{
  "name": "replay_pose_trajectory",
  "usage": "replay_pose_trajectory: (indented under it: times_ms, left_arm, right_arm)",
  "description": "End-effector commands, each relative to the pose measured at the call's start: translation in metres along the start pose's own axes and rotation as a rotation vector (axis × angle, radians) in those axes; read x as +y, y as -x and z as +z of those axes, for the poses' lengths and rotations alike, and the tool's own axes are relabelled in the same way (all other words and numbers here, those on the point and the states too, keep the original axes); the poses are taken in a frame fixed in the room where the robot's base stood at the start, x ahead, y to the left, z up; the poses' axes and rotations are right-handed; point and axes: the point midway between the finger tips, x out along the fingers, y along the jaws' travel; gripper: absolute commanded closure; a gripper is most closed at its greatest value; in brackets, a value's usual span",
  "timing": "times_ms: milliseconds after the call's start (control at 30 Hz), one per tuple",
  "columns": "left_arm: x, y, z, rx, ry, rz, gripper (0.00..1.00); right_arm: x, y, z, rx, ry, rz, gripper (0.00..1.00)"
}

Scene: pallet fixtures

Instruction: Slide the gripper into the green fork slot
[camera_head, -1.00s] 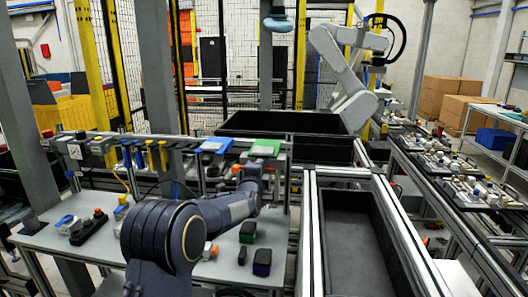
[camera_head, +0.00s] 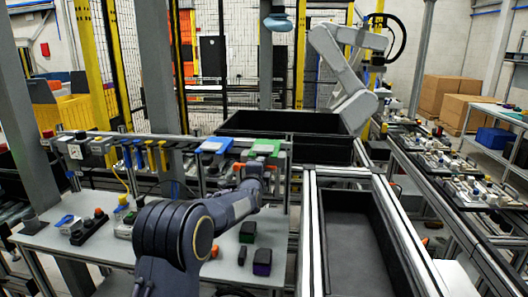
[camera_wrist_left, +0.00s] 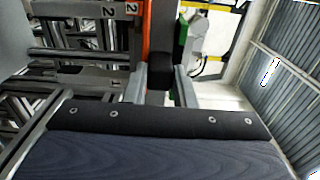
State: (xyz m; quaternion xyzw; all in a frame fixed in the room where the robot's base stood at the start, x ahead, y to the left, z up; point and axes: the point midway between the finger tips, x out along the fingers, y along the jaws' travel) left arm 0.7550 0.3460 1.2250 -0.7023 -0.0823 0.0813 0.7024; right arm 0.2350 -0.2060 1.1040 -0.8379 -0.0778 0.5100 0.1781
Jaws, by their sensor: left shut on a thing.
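The green fixture (camera_head: 265,148) sits at the right end of the raised rail in the head view; a green strip (camera_wrist_left: 181,36) also shows in the left wrist view. My left gripper (camera_head: 256,165) is just below and in front of the green fixture, its fingers too small to make out there. In the left wrist view my left gripper (camera_wrist_left: 162,88) has its two grey fingers on either side of a black block (camera_wrist_left: 160,70), between the orange strip (camera_wrist_left: 146,28) and the green strip. I cannot tell how deep the fingers sit in the slot. My right gripper is not in view.
A blue fixture (camera_head: 214,145) stands left of the green one on the rail. Blocks with green (camera_head: 248,231) and purple (camera_head: 262,262) parts stand on the grey table (camera_head: 60,240). A large black bin (camera_head: 365,240) is at the right.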

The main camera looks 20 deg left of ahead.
Motion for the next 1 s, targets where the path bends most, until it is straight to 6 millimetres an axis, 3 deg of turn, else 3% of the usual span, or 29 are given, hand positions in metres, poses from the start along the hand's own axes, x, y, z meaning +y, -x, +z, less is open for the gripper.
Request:
replay_pose_trajectory:
  times_ms: [467,500,667,1000]
  left_arm:
    - [-0.002,0.0003,0.0,0.0,0.001,-0.009,1.0]
    - [-0.002,0.0003,0.0,0.0,0.001,-0.009,0.71]
    - [-0.0006,0.0003,-0.0001,0.0,0.001,-0.006,0.51]
    - [0.0034,0.0054,-0.0006,0.001,0.0,0.001,0.51]
  right_arm:
    - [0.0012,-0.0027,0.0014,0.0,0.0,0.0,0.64]
    - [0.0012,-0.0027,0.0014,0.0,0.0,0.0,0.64]
    - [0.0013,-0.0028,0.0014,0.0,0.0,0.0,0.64]
    - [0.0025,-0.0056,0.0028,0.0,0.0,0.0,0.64]
